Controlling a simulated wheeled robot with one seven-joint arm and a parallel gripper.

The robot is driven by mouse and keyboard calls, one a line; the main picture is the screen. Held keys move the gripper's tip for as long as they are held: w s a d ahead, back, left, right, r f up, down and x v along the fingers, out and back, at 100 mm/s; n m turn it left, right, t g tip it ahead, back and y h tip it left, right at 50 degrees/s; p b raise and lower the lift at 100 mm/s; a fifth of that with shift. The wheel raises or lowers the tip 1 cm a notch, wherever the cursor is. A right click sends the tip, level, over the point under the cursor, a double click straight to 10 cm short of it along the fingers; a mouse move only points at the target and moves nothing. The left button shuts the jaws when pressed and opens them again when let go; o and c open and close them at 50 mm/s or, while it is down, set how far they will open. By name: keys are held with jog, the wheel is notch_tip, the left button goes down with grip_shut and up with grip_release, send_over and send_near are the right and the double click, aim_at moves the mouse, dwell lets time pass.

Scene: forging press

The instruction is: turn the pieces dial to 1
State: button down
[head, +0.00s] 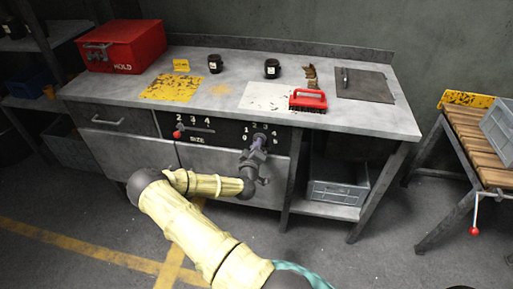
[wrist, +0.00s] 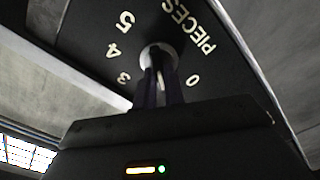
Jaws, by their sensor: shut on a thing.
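The pieces dial (wrist: 152,50) is a pale round knob on a black panel on the bench front. In the wrist view the word PIECES and the numbers 5, 4, 3 and 0 show around it. The numbers between 3 and 0 are hidden by my gripper. My gripper (wrist: 158,88) is shut on the dial, with its dark fingers on either side of it. In the head view my gripper (head: 258,143) reaches the right part of the panel and covers most of the dial. I cannot tell which number the dial points to.
A red box (head: 122,45), a red brush (head: 308,99) and dark cups stand on the bench (head: 225,75). A grey crate (head: 338,185) is on the lower shelf at right.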

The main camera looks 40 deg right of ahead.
jog(key=shift+f+n, duration=0.1)
jog(key=shift+n, duration=0.4)
jog(key=c, duration=1.5)
grip_release()
jog(key=v, duration=1.7)
jog(key=shift+s+a+b, duration=0.15)
jog(key=shift+s+b, duration=0.05)
jog(key=shift+b, duration=0.1)
